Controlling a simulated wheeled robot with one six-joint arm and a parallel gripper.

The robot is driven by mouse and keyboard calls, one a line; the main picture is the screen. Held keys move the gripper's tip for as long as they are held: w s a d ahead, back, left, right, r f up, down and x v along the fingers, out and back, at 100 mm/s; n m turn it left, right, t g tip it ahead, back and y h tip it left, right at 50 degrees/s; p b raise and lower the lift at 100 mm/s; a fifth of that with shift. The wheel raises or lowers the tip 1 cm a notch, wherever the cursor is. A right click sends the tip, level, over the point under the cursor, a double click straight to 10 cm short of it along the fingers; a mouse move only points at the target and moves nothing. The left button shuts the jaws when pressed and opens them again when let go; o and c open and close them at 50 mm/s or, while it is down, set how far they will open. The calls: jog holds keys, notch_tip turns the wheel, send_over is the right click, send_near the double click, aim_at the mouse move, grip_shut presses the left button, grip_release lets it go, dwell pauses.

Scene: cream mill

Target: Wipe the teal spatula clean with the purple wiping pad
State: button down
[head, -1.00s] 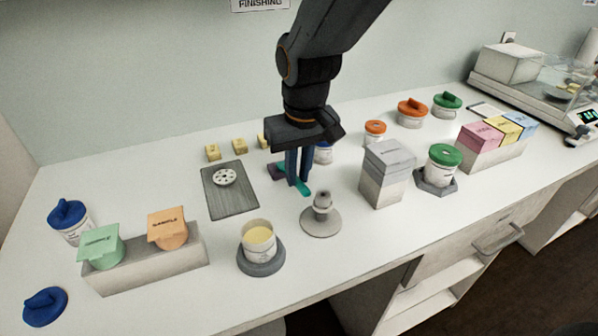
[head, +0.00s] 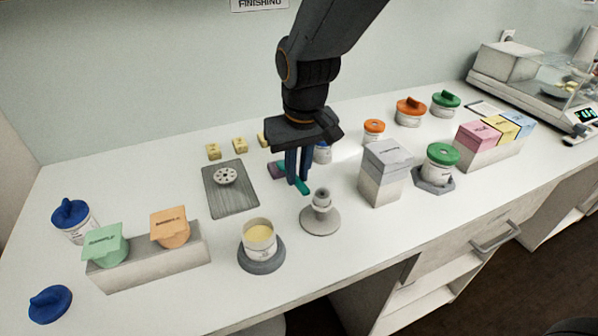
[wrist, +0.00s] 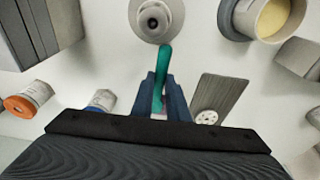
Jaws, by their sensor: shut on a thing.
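The teal spatula (head: 302,188) is between the fingers of my gripper (head: 297,182), which is shut on it. In the wrist view the spatula (wrist: 164,65) runs between the fingertips, with one end toward the round grey stand. The purple wiping pad (head: 275,170) is just behind and left of my fingers in the head view. In the wrist view only a small pale purple patch of the pad (wrist: 184,114) shows beside the fingers. The spatula overlaps the pad in view; I cannot tell whether they touch.
A round grey stand with a post (head: 320,218) is close in front of my gripper. A dark board with a perforated disc (head: 228,190) lies left. A cream-filled jar (head: 260,240) stands front left, and a grey box (head: 387,172) right. Yellow cubes (head: 240,144) are behind.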

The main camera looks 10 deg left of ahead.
jog(key=shift+r+p, duration=2.85)
jog(key=shift+r, duration=0.2)
